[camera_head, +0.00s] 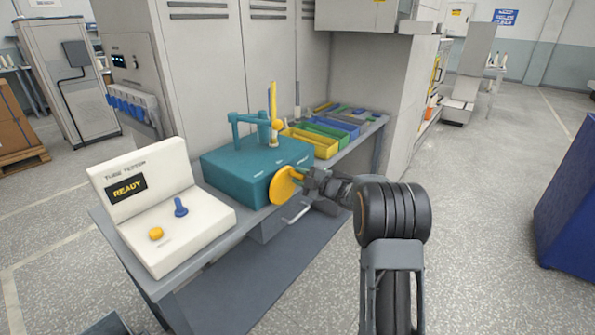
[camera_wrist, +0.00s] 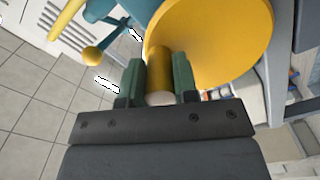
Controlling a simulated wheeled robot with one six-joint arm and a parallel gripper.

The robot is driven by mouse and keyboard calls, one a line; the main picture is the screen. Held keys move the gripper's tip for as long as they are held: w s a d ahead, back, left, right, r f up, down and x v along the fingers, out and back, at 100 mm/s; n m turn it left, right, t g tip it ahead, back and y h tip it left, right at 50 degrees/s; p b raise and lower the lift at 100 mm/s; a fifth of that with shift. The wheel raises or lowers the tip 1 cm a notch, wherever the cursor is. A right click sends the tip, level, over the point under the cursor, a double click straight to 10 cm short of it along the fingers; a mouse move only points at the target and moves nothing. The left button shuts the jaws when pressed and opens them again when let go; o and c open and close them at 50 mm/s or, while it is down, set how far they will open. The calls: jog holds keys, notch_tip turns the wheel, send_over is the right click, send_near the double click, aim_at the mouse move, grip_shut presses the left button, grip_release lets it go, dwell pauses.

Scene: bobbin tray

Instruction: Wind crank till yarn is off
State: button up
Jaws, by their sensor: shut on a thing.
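The teal winder box (camera_head: 258,165) stands on the grey bench. Its crank is a yellow disc (camera_head: 283,187) on the near right side, also large in the wrist view (camera_wrist: 225,40). My gripper (camera_head: 303,176) is at this disc. In the wrist view, my gripper's two dark green fingers (camera_wrist: 159,78) are shut on the yellow crank handle (camera_wrist: 160,65), one on each side. A tall yellow spindle (camera_head: 273,103) stands upright on the winder beside a teal arm (camera_head: 250,118). I cannot make out how much yarn is on it.
A white tube tester (camera_head: 150,207) reading READY, with a blue peg and a yellow knob, stands left of the winder. Several colored trays (camera_head: 310,143) lie behind it. Grey cabinets back the bench. The floor at right is open, with a blue bin (camera_head: 570,205) at the edge.

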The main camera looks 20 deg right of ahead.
jog(key=m, duration=0.1)
jog(key=f+m+p, duration=0.1)
jog(key=m, duration=0.1)
jog(key=d+m+p, duration=0.1)
jog(key=shift+w+f+m, duration=0.25)
jog(key=shift+w+m, duration=0.05)
jog(key=shift+w, duration=0.05)
jog(key=shift+w+d+f+m+p, duration=0.1)
jog(key=shift+f+m+p, duration=0.4)
jog(key=shift+m, duration=0.4)
jog(key=shift+w+d+f+m+p, duration=0.1)
jog(key=shift+f+m+p, duration=0.4)
jog(key=shift+m, duration=0.4)
jog(key=o, duration=0.9)
jog(key=shift+r, duration=0.1)
jog(key=shift+s, duration=0.1)
jog(key=v, duration=1.4)
jog(key=shift+r, duration=0.1)
